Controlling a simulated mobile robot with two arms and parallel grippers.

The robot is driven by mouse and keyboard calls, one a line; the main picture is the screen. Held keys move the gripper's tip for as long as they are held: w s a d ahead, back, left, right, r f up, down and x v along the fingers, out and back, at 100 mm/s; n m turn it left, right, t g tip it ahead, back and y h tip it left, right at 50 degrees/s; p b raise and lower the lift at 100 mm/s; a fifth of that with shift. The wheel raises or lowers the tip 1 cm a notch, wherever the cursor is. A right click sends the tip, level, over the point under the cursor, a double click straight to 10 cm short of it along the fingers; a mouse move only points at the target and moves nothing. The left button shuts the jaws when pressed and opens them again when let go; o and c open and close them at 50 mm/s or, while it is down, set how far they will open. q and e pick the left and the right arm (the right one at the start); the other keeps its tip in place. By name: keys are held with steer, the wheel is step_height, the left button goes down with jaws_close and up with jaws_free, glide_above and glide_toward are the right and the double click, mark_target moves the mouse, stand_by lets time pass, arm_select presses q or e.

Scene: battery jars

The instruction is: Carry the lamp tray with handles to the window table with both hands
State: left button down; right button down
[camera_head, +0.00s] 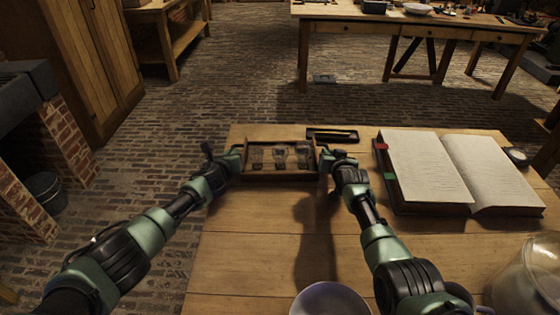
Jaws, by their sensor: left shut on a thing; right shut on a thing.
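The lamp tray (282,177) is a small brown wooden tray above the far left part of the near wooden table. Several small clear glass items (280,156) stand in it. My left gripper (236,156) is shut on the tray's left end. My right gripper (325,157) is shut on its right end. The handles are mostly hidden by the grippers. The tray looks level; a shadow lies on the tabletop below it. Which table is the window table I cannot tell, as no window shows.
The near table (240,255) holds a large open book (430,170), a dark case (332,135), a bowl (330,299) and a glass jar (528,280). A long table (340,14) stands across the brick floor, another bench (158,14) at back left. The floor between is mostly clear.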

arm_select(q)
steer(key=shift+r, duration=0.1)
stand_by(0.7)
